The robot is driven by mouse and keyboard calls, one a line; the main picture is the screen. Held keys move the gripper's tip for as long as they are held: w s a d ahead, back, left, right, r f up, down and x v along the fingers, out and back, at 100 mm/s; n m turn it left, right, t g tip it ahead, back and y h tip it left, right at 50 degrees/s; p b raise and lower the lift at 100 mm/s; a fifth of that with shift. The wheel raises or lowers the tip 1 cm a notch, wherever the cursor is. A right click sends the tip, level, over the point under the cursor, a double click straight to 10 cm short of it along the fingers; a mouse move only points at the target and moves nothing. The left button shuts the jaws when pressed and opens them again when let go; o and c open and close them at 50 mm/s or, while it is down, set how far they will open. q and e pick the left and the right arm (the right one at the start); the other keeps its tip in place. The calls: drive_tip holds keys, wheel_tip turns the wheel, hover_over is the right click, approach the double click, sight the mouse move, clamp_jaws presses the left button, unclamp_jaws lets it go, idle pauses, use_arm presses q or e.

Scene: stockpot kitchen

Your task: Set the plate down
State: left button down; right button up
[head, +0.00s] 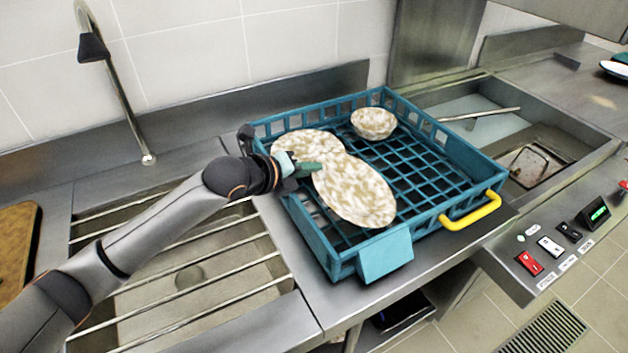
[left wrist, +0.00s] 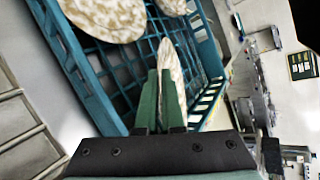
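A white-and-tan mottled plate (head: 355,190) is in the head view, over the front left part of the teal crate (head: 467,212). My left gripper (head: 312,168) is at its upper left rim. In the left wrist view the plate (left wrist: 172,75) shows nearly edge-on, and the green fingers (left wrist: 157,85) are close together at its rim, shut on it. The plate looks tilted; whether its lower edge touches the crate floor I cannot tell. My right gripper is in neither view.
A second mottled plate (head: 305,143) lies in the crate behind the gripper, and a mottled bowl (head: 373,123) sits at the back. Open grid floor shows right of the plates. A sink with bars (head: 190,270) is left, and a faucet (head: 120,90) stands behind it.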

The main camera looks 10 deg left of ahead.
use_arm(q)
drive_tip(key=shift+w+d+f, duration=0.45)
drive_tip(key=shift+f, duration=1.65)
drive_tip(key=c, duration=1.5)
unclamp_jaws()
drive_tip(key=shift+a+f, duration=0.1)
drive_tip(key=shift+f, duration=0.1)
drive_tip(key=o, duration=0.5)
drive_tip(key=shift+c, duration=0.2)
drive_tip(key=shift+r, duration=0.1)
drive_tip(key=v, duration=1.2)
